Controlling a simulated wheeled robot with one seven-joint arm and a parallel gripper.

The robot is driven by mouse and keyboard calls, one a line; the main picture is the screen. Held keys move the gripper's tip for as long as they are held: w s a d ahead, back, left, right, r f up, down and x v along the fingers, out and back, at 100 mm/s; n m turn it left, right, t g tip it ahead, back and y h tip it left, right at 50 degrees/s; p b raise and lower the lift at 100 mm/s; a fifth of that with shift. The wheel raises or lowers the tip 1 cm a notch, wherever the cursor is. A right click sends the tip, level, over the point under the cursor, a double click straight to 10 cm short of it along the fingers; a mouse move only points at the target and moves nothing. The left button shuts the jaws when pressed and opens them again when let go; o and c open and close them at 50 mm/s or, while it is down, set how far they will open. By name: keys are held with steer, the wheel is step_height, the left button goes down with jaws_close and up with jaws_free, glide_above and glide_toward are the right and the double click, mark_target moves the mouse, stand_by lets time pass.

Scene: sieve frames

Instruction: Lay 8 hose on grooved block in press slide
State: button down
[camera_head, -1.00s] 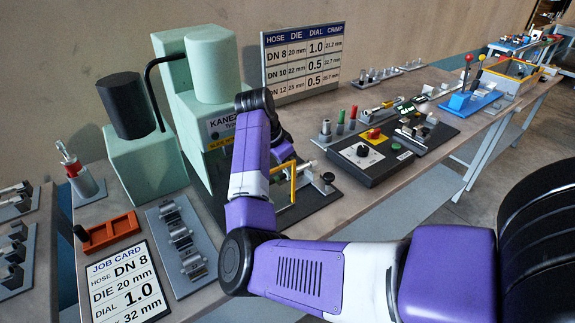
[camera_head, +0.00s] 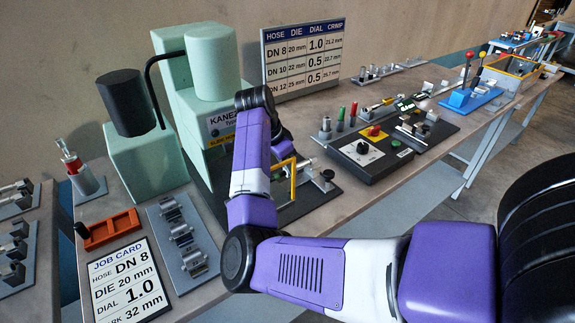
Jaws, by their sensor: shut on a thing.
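My arm reaches in from the right, bends at a dark elbow and rises in front of the green press (camera_head: 215,75). Its wrist end drops behind the upper link, above the press slide (camera_head: 316,196). My gripper's fingers are hidden there, so I cannot see what is between them. The slide has a dark base, silvery parts and a yellow frame (camera_head: 291,167). I cannot make out the hose or the grooved block; my arm covers much of that spot. The job card (camera_head: 125,275) reads hose DN 8, die 20 mm, dial 1.0.
A black control box (camera_head: 370,150) with a dial and buttons stands right of the slide. A chart board (camera_head: 302,58) is behind. An orange tray (camera_head: 108,231) and a grey rack of metal dies (camera_head: 182,240) lie at left. Blue fixtures (camera_head: 473,98) stand farther right.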

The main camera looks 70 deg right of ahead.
steer(key=shift+f+b, duration=0.3)
steer(key=shift+f, duration=0.25)
stand_by(0.4)
steer(key=c, duration=1.1)
jaws_free()
steer(key=shift+r, duration=0.1)
steer(key=b+v, duration=0.1)
steer(key=v, duration=0.6)
steer(key=shift+r, duration=0.3)
